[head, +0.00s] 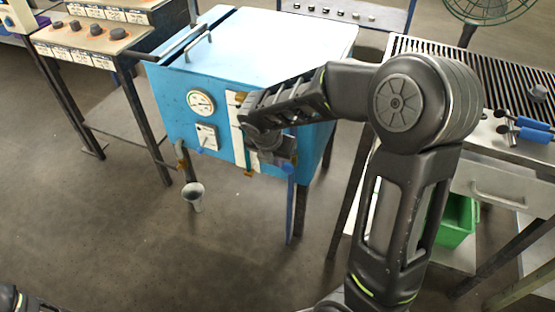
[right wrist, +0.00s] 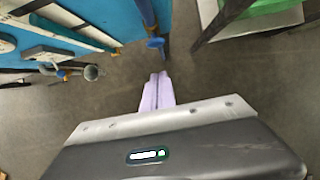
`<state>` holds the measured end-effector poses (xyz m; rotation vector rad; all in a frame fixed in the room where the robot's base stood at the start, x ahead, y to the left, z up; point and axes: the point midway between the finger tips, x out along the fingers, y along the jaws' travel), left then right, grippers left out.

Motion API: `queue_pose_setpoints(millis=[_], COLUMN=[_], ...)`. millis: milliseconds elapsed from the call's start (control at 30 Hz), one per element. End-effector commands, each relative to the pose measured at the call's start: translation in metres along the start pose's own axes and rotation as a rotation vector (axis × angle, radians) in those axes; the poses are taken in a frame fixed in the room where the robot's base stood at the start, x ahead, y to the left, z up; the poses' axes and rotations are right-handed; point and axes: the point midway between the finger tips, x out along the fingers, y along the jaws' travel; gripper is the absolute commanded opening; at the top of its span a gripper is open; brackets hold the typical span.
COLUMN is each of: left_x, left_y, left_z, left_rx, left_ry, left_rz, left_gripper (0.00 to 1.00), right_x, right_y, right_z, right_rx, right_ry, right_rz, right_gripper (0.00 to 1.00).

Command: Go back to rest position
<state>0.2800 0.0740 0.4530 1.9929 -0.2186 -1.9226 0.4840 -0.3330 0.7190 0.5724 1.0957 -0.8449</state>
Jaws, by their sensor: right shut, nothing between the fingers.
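My right arm reaches up from the bottom right and bends left. Its dark gripper (head: 272,152) is in front of the blue furnace (head: 172,100), beside its lower right front. In the right wrist view the two pale lavender fingers (right wrist: 157,88) are together with nothing between them, over bare floor. The furnace also shows in that view (right wrist: 115,18) at the upper left. Part of the furnace front is hidden behind my forearm and wrist. Only a small piece of my left arm shows at the bottom left corner; its gripper is out of view.
A blue-handled valve (right wrist: 155,43) and a drain funnel (head: 195,195) are near the furnace front. A control panel (head: 85,38) stands left. A slatted bench (head: 498,135) with blue-handled tools and a green bin (head: 458,222) stands right. The floor at front left is clear.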

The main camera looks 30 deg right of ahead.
Motion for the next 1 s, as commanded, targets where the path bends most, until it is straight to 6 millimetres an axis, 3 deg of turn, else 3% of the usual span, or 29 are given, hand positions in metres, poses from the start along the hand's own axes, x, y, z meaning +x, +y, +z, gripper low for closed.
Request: queue_pose_setpoints(millis=[433, 533, 633, 733, 833, 900, 1000], left_x=[0.0, 0.0, 0.0, 0.0, 0.0, 0.0, 0.0], left_y=[0.0, 0.0, 0.0, 0.0, 0.0, 0.0, 0.0], left_z=[0.0, 0.0, 0.0, 0.0, 0.0, 0.0, 0.0], left_rx=[0.0, 0.0, 0.0, 0.0, 0.0, 0.0, 0.0], left_ry=[0.0, 0.0, 0.0, 0.0, 0.0, 0.0, 0.0], left_rz=[0.0, 0.0, 0.0, 0.0, 0.0, 0.0, 0.0], left_gripper=[0.36, 0.36, 0.36, 0.36, 0.36, 0.36, 0.36], right_x=[0.0, 0.0, 0.0, 0.007, 0.029, 0.051, 0.08], right_y=[0.002, 0.014, 0.038, 0.072, 0.098, 0.102, 0.087], right_z=[0.0, -0.002, -0.019, -0.064, -0.134, -0.189, -0.256], right_rx=[0.046, 0.166, 0.401, 0.73, 1.151, 1.487, 1.9], right_ry=[0.0, 0.01, 0.082, 0.249, 0.485, 0.639, 0.751], right_rz=[0.006, 0.055, 0.15, 0.232, 0.202, 0.098, -0.101], right_gripper=[0.0, 0.0, 0.0, 0.0, 0.0, 0.0, 0.0])
